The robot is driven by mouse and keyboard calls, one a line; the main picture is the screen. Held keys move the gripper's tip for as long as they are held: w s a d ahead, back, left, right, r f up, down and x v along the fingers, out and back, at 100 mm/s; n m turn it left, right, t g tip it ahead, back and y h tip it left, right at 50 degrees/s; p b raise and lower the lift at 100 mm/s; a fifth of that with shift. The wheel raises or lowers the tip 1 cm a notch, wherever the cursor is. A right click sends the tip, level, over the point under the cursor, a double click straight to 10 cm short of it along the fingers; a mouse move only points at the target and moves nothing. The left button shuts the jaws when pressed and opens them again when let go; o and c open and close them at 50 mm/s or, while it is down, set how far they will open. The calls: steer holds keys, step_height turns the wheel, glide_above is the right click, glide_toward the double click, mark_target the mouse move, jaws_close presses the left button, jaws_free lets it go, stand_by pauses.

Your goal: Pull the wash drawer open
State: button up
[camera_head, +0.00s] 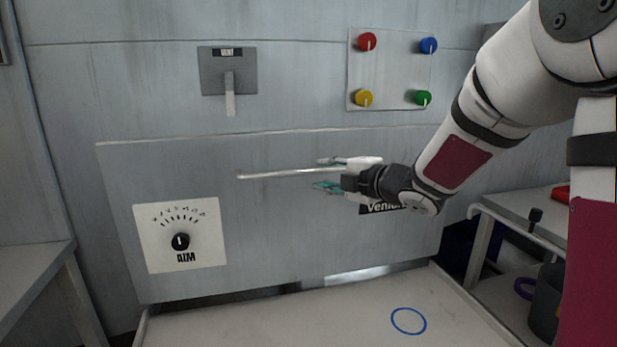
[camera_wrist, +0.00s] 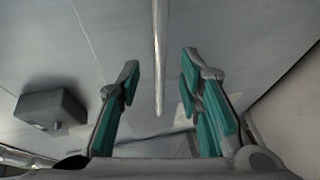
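The drawer front (camera_head: 270,235) is a wide grey panel in the head view. A long pale bar handle (camera_head: 270,174) runs across its upper middle. The handle also shows in the wrist view (camera_wrist: 159,50), with its near end between the fingers. My gripper (camera_head: 327,176) is at the right end of the handle in the head view. Its teal-padded fingers (camera_wrist: 160,68) are open, one on each side of the bar, with a visible gap on both sides. My gripper hides part of the handle's right end and a dark label on the panel.
An AIM dial (camera_head: 180,241) is on the panel's left. Above are a VENT lever (camera_head: 230,100) and a plate with coloured knobs (camera_head: 392,75). A pale surface with a blue ring (camera_head: 408,321) lies below. A side table (camera_head: 525,212) stands right.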

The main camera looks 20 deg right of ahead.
mark_target(312, 172)
steer(key=b+x, duration=0.1)
steer(key=x, duration=0.5)
steer(key=shift+w+a, duration=0.1)
steer(key=shift+w, duration=0.05)
jaws_close()
steer(key=shift+f, duration=0.1)
